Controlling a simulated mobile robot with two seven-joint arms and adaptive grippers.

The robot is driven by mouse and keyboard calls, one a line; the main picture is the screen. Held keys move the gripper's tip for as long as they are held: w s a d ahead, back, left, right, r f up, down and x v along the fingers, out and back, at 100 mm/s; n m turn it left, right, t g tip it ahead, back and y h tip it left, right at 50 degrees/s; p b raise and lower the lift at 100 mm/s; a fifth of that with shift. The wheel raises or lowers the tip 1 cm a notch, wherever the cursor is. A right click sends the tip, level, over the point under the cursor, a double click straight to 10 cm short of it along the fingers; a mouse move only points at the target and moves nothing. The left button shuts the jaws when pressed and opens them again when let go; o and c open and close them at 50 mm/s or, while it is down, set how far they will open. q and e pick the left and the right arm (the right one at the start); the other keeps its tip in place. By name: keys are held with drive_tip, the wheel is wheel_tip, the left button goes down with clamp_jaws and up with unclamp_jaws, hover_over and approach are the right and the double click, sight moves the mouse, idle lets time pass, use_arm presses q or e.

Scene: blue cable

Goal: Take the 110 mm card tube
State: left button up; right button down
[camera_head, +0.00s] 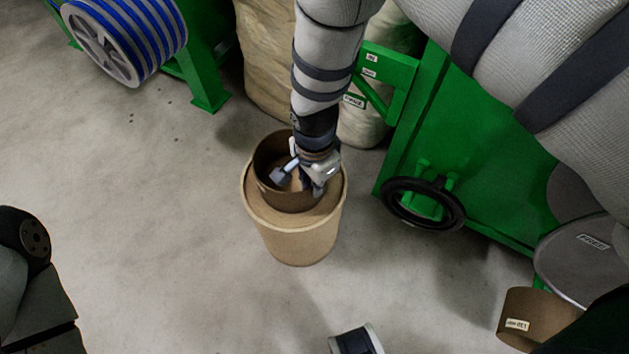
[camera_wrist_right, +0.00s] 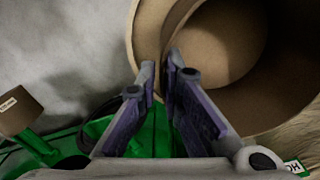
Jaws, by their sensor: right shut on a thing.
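A brown card tube (camera_head: 268,165) stands in the open top of a tan drum (camera_head: 300,243) on the floor. No size label shows on this tube. My right gripper (camera_head: 299,178) reaches down at the tube's mouth and is shut on its wall. In the right wrist view, its fingers (camera_wrist_right: 163,80) close together at the tube's rim, with the tube's hollow inside (camera_wrist_right: 215,45) to the right. My left gripper is not in view.
Another brown tube (camera_head: 540,318), with a label that seems to read 130 mm, is at the lower right. A green frame with a black handwheel (camera_head: 423,204) stands right of the drum. A blue cable reel (camera_head: 125,38) is at upper left. Floor left of the drum is clear.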

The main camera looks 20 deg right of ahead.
use_arm(q)
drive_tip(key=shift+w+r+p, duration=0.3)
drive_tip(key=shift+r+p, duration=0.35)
drive_tip(key=shift+p, duration=0.2)
use_arm(e)
drive_tip(key=shift+r, duration=0.95)
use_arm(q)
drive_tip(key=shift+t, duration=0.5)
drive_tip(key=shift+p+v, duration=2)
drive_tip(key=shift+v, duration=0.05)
use_arm(e)
drive_tip(key=shift+r, duration=2.8)
